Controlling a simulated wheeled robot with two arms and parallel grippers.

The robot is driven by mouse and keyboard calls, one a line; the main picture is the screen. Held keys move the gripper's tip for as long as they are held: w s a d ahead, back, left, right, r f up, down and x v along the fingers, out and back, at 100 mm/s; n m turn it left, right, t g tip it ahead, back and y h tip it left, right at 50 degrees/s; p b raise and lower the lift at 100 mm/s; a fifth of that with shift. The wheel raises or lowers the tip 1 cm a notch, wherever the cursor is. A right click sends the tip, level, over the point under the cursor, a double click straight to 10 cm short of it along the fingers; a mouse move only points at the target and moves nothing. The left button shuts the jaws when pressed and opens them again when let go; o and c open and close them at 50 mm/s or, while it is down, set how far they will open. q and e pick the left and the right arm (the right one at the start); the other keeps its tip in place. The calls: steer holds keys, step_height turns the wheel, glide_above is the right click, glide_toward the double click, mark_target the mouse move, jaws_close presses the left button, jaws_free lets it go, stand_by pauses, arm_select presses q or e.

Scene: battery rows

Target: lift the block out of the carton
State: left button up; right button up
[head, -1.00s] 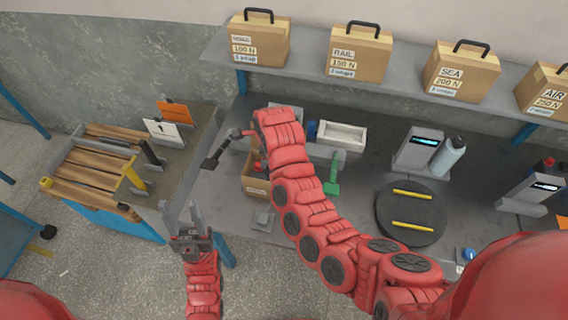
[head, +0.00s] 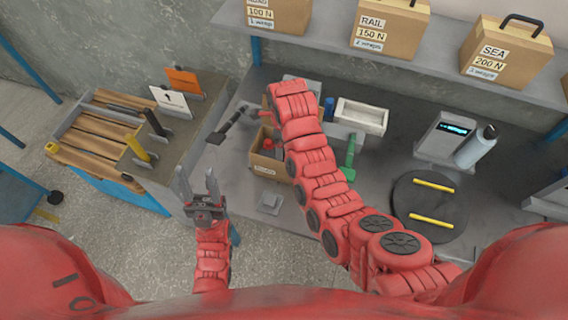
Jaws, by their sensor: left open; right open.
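The open brown carton (head: 267,166) stands on the grey bench near its front edge, left of centre. A small red thing (head: 268,143) shows inside it, partly covered; I cannot tell whether this is the block. My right arm reaches up from the lower right and passes over the carton's right side. My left gripper (head: 197,182) is open and empty, fingers pointing up the picture, in front of the bench and left of the carton.
A black tool (head: 228,126) lies left of the carton. A grey pad (head: 269,203) lies in front of it. A green tool (head: 350,158), a white tray (head: 362,116) and a round black turntable (head: 430,205) are to the right. A shelf (head: 400,52) with boxes overhangs the back.

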steer(key=shift+s+f, duration=0.1)
steer(key=shift+f, duration=0.15)
steer(key=shift+f+p, duration=0.35)
steer(key=shift+p, duration=0.2)
step_height(320, 180, down, 3)
steer(key=shift+f+p, duration=0.1)
steer(key=shift+p, duration=0.55)
steer(key=shift+f, duration=0.8)
steer(key=shift+r, duration=0.1)
jaws_close()
